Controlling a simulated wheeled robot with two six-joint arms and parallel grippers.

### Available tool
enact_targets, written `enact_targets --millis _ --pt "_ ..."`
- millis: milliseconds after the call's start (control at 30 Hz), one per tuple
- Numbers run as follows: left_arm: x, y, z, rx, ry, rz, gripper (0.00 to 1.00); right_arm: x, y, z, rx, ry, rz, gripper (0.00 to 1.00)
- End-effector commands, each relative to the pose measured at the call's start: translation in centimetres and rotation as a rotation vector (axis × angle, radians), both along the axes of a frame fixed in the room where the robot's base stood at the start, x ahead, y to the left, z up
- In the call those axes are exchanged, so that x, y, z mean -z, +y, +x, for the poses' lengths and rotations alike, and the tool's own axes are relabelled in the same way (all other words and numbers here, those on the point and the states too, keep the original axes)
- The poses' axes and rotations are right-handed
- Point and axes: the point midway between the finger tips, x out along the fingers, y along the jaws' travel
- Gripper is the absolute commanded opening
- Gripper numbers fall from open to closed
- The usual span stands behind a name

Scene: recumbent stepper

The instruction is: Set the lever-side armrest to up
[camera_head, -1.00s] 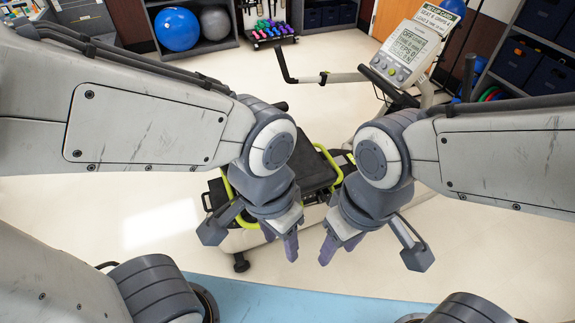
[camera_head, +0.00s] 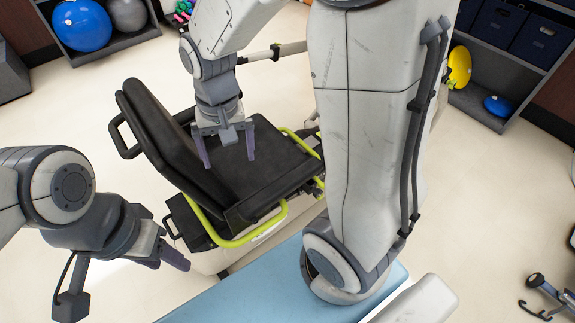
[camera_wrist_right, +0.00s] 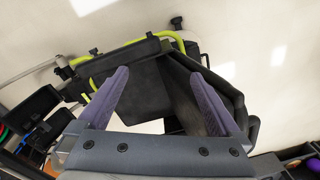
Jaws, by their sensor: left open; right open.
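The stepper's black seat (camera_head: 270,165) and tilted black backrest (camera_head: 165,140) stand in the middle of the head view. A yellow-green tube (camera_head: 235,241) runs low along the near side of the seat; another (camera_head: 298,140) shows at the far side. I cannot tell which side bears the lever, nor the lever-side armrest's position. My right gripper (camera_head: 228,152) is open and empty, pointing down above the seat in front of the backrest. In the right wrist view, the seat (camera_wrist_right: 150,85) and a yellow-green tube (camera_wrist_right: 125,44) show beyond its spread fingers. My left gripper (camera_head: 165,257) is open, left of the seat's near corner.
A light blue mat or bench top (camera_head: 240,296) lies in front of the stepper. My right arm hides the machine's right part. Shelves with a blue ball (camera_head: 82,25) stand at the back left, blue bins (camera_head: 540,38) at the back right.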

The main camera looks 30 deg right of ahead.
Motion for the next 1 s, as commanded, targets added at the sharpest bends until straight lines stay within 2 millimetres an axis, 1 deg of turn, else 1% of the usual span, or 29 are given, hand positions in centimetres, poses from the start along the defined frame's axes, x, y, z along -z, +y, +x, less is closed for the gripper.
enact_targets --millis 33,67,100,167,200,300,400,500,567,667,733,1000 --pt "4.2 0.0 0.0 0.0 0.0 0.0 0.5 5.4 -3.4 2.2 0.18 0.015 -0.005 1.0" --pt "5.3 0.0 0.0 0.0 0.0 0.0 0.5 7.1 -5.2 3.3 0.278 0.019 -0.007 1.0" --pt "6.6 0.0 0.0 0.001 0.0 0.0 0.5 9.3 -7.8 4.4 0.404 0.022 -0.011 1.0" --pt "8.4 0.0 0.0 0.001 0.0 0.0 0.5 12.4 -11.6 5.6 0.58 0.029 -0.013 1.0" --pt "9.5 0.0 0.0 0.001 0.0 0.0 0.5 14.3 -14.0 6.1 0.688 0.031 -0.014 1.0" --pt "11.5 0.0 0.0 0.001 -0.001 -0.001 0.5 18.2 -19.2 6.4 0.909 0.04 -0.017 1.0" --pt "12.7 0.0 0.0 0.001 -0.001 -0.001 0.5 20.8 -22.8 6.1 1.059 0.042 -0.019 1.0" --pt "13.1 0.0 0.0 0.001 -0.001 -0.001 0.5 22.0 -24.7 5.8 1.139 0.045 -0.02 1.0" --pt "13.2 0.0 0.0 0.001 -0.001 -0.001 0.5 22.5 -25.2 5.7 1.16 0.046 -0.02 1.0" --pt "13.3 0.0 0.0 0.001 -0.001 -0.001 0.5 23.5 -25.3 5.6 1.168 0.048 -0.02 1.0" --pt "13.4 0.0 0.0 0.001 -0.001 -0.001 0.5 24.6 -25.3 5.6 1.167 0.05 -0.02 1.0" --pt "14.0 0.0 0.0 0.001 -0.001 -0.001 0.5 29.7 -25.2 5.5 1.164 0.051 -0.02 1.0"
